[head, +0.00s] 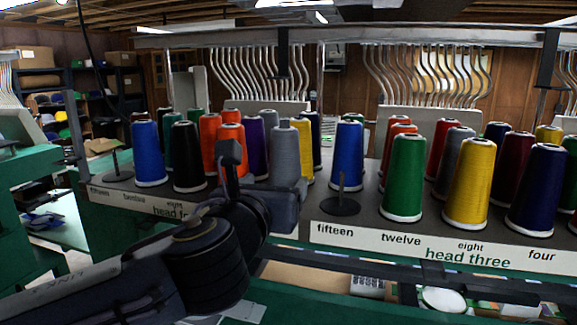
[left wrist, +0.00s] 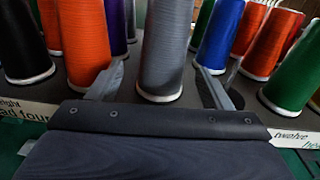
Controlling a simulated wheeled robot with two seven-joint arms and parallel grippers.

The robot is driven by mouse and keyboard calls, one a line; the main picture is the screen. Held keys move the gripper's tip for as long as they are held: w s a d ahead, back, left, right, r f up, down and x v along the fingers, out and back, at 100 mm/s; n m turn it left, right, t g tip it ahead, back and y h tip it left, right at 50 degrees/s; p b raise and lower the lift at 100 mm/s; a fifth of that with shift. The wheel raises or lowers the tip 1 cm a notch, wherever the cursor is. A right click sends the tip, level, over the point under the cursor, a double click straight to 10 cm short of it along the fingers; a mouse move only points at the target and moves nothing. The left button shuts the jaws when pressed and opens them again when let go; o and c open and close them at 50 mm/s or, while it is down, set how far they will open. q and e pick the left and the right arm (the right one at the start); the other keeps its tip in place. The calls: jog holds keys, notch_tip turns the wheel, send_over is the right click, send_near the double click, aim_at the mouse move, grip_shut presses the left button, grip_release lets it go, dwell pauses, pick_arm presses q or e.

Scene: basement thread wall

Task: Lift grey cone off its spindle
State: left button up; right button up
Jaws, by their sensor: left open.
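The grey cone (head: 285,155) stands upright on the front row of the left thread shelf, its lower part behind my left gripper (head: 262,182) in the head view. In the left wrist view the grey cone (left wrist: 166,45) stands in the middle, its white base rim showing. The left gripper (left wrist: 160,88) is open, one finger on each side of the cone's lower part, with gaps showing between fingers and cone. The spindle is hidden inside the cone. My right gripper is not in view.
An orange cone (left wrist: 83,40) stands close to the left finger and a blue cone (left wrist: 219,38) beyond the right finger. A black cone (head: 187,157) stands further left. An empty spindle (head: 341,195) is right of the gripper. A labelled strip (head: 430,248) runs along the shelf front.

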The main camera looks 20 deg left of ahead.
aim_at(280, 173)
pick_arm(q)
jog(key=shift+w+d+r, duration=0.15)
jog(key=shift+w+r, duration=0.05)
jog(key=shift+w, duration=0.35)
jog(key=shift+w+d+r, duration=0.1)
jog(key=shift+w+r, duration=0.1)
jog(key=shift+w, duration=0.3)
jog(key=shift+w+r+p, duration=0.1)
jog(key=shift+w+p, duration=0.3)
jog(key=w+p, duration=0.1)
jog(key=w, duration=0.2)
jog(key=shift+w, duration=1)
jog(key=shift+a, duration=0.1)
jog(key=shift+c, duration=0.4)
jog(key=c, duration=1.1)
jog(key=shift+o, duration=0.2)
jog(key=shift+r, duration=0.1)
